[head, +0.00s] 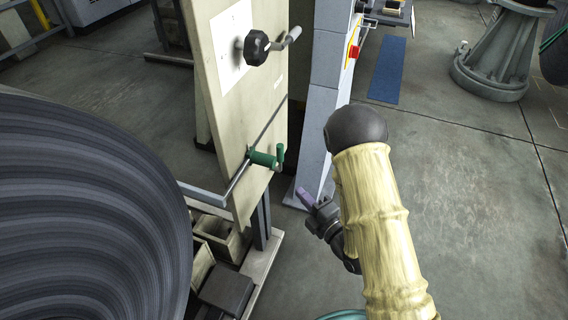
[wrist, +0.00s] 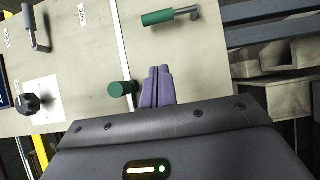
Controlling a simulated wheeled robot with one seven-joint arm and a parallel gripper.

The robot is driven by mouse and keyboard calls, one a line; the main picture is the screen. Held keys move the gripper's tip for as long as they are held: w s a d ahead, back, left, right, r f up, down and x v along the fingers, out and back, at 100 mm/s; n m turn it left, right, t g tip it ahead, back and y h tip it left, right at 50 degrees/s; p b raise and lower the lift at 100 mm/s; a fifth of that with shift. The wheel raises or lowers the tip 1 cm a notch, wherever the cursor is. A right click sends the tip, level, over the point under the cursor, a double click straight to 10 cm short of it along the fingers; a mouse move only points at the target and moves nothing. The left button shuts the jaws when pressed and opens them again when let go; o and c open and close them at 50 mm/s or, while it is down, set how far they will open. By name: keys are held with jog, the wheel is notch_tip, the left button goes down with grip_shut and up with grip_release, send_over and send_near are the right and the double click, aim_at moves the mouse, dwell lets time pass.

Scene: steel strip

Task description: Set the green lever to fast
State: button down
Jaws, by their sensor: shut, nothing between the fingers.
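A pale upright panel (head: 240,110) carries green-handled hardware. In the head view a thick green handle (head: 263,159) sticks out from it, with a smaller upright green piece (head: 280,153) beside its end. In the wrist view one green handle (wrist: 158,17) sits on a bent metal arm near the top, and a green knob (wrist: 122,88) shows almost end-on lower down. My gripper (head: 303,194) has purple fingers, shut and empty; its fingers (wrist: 158,85) appear just right of the green knob. I cannot tell whether they touch it. The label near the panel's top edge (wrist: 82,14) is too small to read.
A black knob (head: 257,47) and a grey-handled crank (head: 290,38) sit higher on the panel. A large dark steel coil (head: 90,220) fills the left. A grey cabinet (head: 325,80) stands behind the panel. The floor at right is open, up to a machine pedestal (head: 497,60).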

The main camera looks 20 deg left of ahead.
aim_at(280, 159)
jog(key=shift+w+a+f+b, duration=0.1)
jog(key=shift+a+f+b, duration=0.05)
jog(key=shift+b, duration=0.35)
jog(key=w+a+b, duration=0.1)
jog(key=b, duration=0.4)
jog(key=shift+f, duration=0.1)
jog(key=b, duration=0.3)
jog(key=shift+w+a, duration=0.15)
jog(key=shift+a, duration=0.15)
jog(key=w+a+b, duration=0.2)
jog(key=w+a, duration=0.4)
jog(key=w, duration=0.2)
jog(key=shift+w+a+r+b, duration=0.2)
jog(key=shift+w+r+b, duration=0.05)
jog(key=shift+w+b, duration=0.1)
jog(key=shift+a, duration=0.1)
